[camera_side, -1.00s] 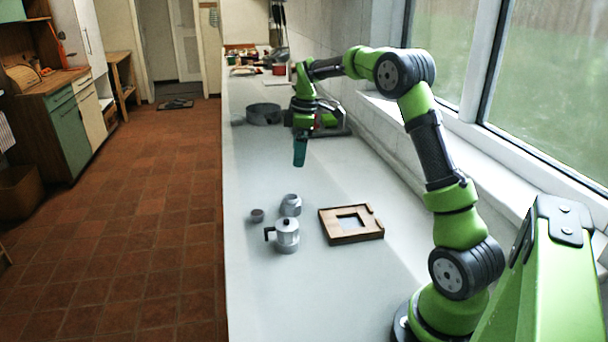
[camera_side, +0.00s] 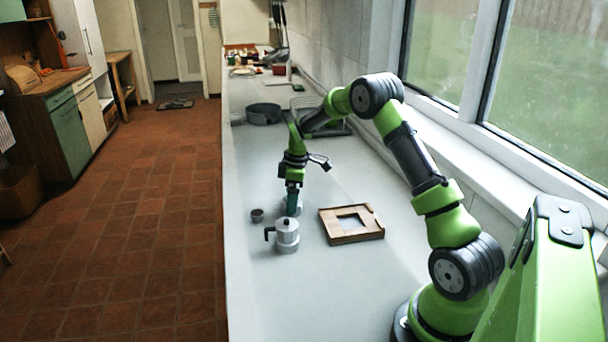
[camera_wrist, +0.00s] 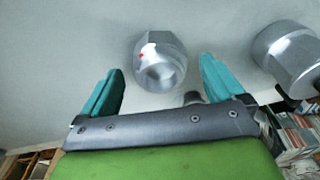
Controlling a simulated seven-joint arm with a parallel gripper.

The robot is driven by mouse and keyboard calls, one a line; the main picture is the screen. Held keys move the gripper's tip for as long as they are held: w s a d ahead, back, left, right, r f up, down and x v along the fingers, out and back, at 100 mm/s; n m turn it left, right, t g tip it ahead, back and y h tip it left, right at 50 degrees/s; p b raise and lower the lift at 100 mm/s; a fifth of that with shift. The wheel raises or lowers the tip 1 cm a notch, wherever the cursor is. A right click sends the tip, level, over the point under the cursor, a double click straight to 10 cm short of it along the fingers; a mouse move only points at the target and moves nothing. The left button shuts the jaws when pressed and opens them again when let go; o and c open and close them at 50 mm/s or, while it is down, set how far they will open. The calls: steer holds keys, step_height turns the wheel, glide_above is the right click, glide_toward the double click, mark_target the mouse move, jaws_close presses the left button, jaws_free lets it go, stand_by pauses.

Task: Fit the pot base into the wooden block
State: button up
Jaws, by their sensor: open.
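The pot base (camera_wrist: 160,60) is a silver faceted piece with a small red dot, seen in the wrist view between my two teal fingers. In the side view the pot base (camera_side: 299,206) is mostly hidden behind my gripper (camera_side: 292,208). My gripper is open, with a finger on each side of the base and visible gaps in the wrist view. The wooden block (camera_side: 345,238), a brown square frame with a recess in its middle, lies on the counter to the right.
A silver coffee pot (camera_side: 287,238) with a dark handle stands just in front of the base; a faceted metal body (camera_wrist: 290,55) shows at the wrist view's right. A small grey cup (camera_side: 257,215) stands to the left. Counter between base and block is clear.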

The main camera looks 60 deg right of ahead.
steer(key=shift+f, duration=0.45)
steer(key=c, duration=1.2)
steer(key=shift+r, duration=0.1)
steer(key=shift+c, duration=0.6)
steer(key=shift+r, duration=0.1)
